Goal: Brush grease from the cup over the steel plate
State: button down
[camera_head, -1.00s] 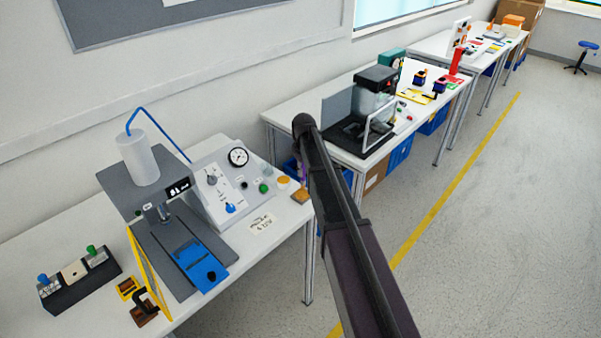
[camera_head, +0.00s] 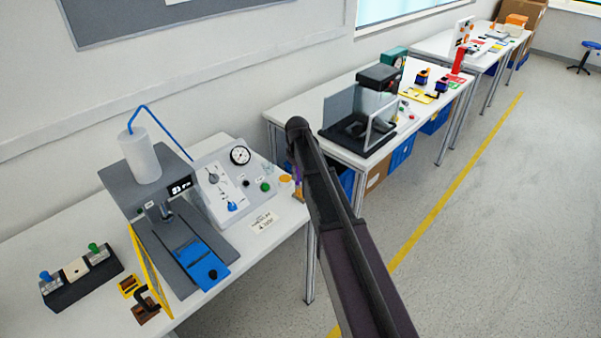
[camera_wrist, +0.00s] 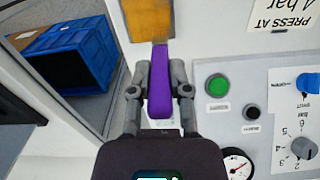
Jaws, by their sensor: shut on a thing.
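My gripper (camera_wrist: 160,92) is shut on a purple-handled brush (camera_wrist: 160,80). The brush's far end meets or overlaps an orange-brown square (camera_wrist: 150,18) at the top of the wrist view, which looks like the plate with an amber coat. I cannot tell whether they touch. In the head view, a sliver of the plate (camera_head: 298,198) shows at the bench's right corner beside the purple handle (camera_head: 297,188). A small round orange-topped cup (camera_head: 285,179) stands just left of it. My arm hides part of this corner, and the gripper's fingers are not clear there.
A control panel with a green button (camera_wrist: 217,86), knobs and a gauge (camera_head: 240,155) stands close to the left of the cup. A press with a blue slide (camera_head: 202,264) is further left. A blue crate (camera_wrist: 68,52) sits below, past the bench edge.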

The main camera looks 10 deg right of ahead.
jog(key=shift+s+a, duration=0.45)
jog(key=shift+a, duration=0.15)
jog(key=shift+w+d, duration=0.75)
jog(key=shift+d, duration=0.3)
jog(key=shift+w+d, duration=0.75)
jog(key=shift+d, duration=0.3)
jog(key=shift+s+a, duration=0.75)
jog(key=shift+a, duration=0.3)
jog(key=shift+s+a, duration=0.75)
jog(key=shift+a, duration=0.3)
jog(key=shift+d, duration=0.15)
jog(key=shift+d, duration=1.45)
jog(key=shift+d, duration=0.1)
jog(key=shift+d, duration=1.55)
